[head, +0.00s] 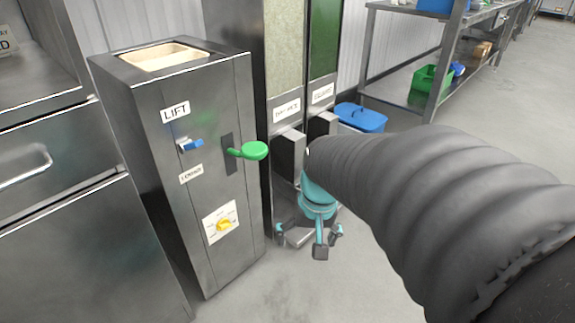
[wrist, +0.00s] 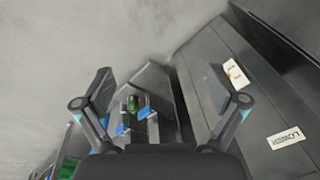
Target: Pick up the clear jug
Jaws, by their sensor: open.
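I cannot make out a clear jug in either view. My gripper (head: 308,240), teal with dark fingers, hangs low in front of the two dispensers in the head view, partly hidden behind my dark arm sleeve. In the wrist view my gripper (wrist: 160,85) has its two fingers spread wide. Nothing shows gripped between them. A blurred grey metal body with small green and blue parts (wrist: 134,104) lies beyond the fingers; I cannot tell what it is.
A blue lidded bin (head: 361,117) and a shelf with a green crate (head: 432,79) are farther right.

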